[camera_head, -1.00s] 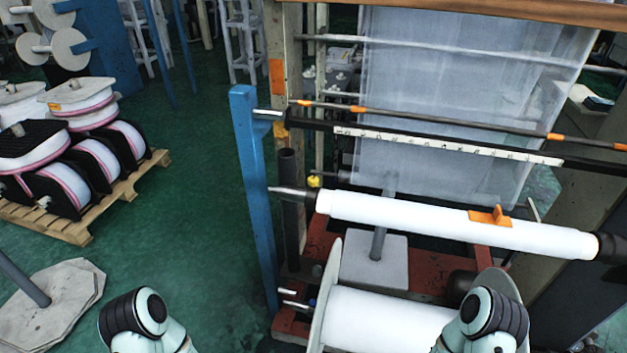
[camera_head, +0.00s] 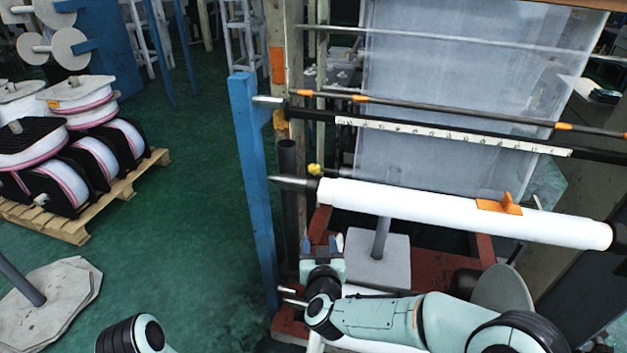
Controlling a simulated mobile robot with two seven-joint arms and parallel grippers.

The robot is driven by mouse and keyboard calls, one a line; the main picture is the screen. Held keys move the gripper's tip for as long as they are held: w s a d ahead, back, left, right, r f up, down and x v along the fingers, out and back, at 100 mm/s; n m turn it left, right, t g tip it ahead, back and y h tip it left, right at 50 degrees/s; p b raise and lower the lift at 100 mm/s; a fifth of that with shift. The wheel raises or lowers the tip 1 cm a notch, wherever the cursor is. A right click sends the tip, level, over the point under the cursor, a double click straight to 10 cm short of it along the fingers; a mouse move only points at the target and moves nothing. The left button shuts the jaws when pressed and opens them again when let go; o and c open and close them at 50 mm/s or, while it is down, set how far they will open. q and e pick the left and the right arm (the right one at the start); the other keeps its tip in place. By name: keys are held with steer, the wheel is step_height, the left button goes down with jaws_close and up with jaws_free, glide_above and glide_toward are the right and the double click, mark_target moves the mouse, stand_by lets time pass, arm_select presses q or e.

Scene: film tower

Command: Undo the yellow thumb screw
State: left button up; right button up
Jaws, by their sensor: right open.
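The yellow thumb screw (camera_head: 314,169) is small and sits near the left end of the white roll (camera_head: 450,210), just above the dark shaft end (camera_head: 295,182). It shows clear of my arms. My right gripper (camera_head: 321,243) points upward, open, with nothing seen between its fingers. It is below the thumb screw and the shaft and apart from both. Of my left arm only a link shows at the bottom left; its gripper is out of view.
A blue post (camera_head: 252,180) stands left of the screw, with a dark upright pipe (camera_head: 290,210) beside it. A lower white roll (camera_head: 375,340) lies partly behind my right arm. An orange clip (camera_head: 500,205) sits on the upper roll.

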mark_target(314, 169)
step_height(314, 169, up, 14)
steer(key=s+a+m+t+h, duration=0.1)
steer(key=s+a+t+h, duration=0.1)
steer(key=t, duration=0.1)
steer(key=w+p, duration=0.1)
steer(key=w, duration=0.3)
steer(key=w+p, duration=0.1)
steer(key=w, duration=0.3)
steer(key=w+p, duration=0.1)
steer(key=w, duration=0.3)
steer(key=shift+w+d, duration=0.1)
steer(key=shift+d, duration=0.2)
steer(key=shift+w+f, duration=0.1)
steer(key=shift+w, duration=0.5)
arm_select(q)
steer(key=w+r, duration=0.1)
steer(key=r, duration=0.1)
steer(key=w+r, duration=0.1)
steer(key=w, duration=0.1)
steer(key=shift+w+r, duration=0.15)
steer(key=shift+r, duration=0.2)
arm_select(e)
steer(key=shift+s, duration=0.1)
steer(key=shift+c, duration=1)
steer(key=shift+y, duration=0.3)
jaws_close()
